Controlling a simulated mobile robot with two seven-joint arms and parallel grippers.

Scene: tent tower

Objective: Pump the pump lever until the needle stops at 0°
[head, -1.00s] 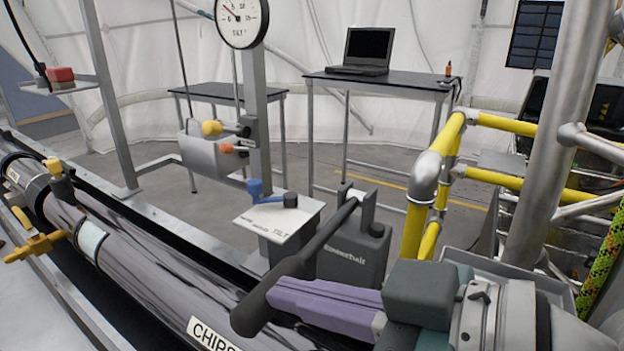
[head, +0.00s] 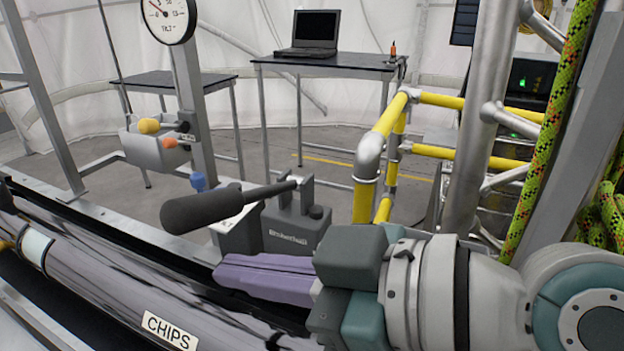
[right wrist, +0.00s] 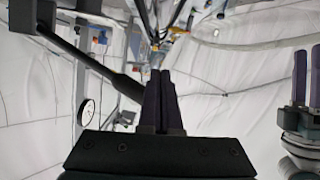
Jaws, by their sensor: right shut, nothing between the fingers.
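The lever also crosses the upper left of the right wrist view (right wrist: 95,65), left of my shut fingers (right wrist: 160,75). The round white gauge (head: 167,22) is cut off at the top; its red needle points up-left and its exact reading is too small to tell. My left gripper (right wrist: 307,78) shows only at the right edge of the right wrist view.
The long dark cylinder labelled CHIPS (head: 170,332) runs along the front. Yellow railing (head: 368,160) and a steel post (head: 480,130) stand right of the pump. A laptop table (head: 330,65) stands behind.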

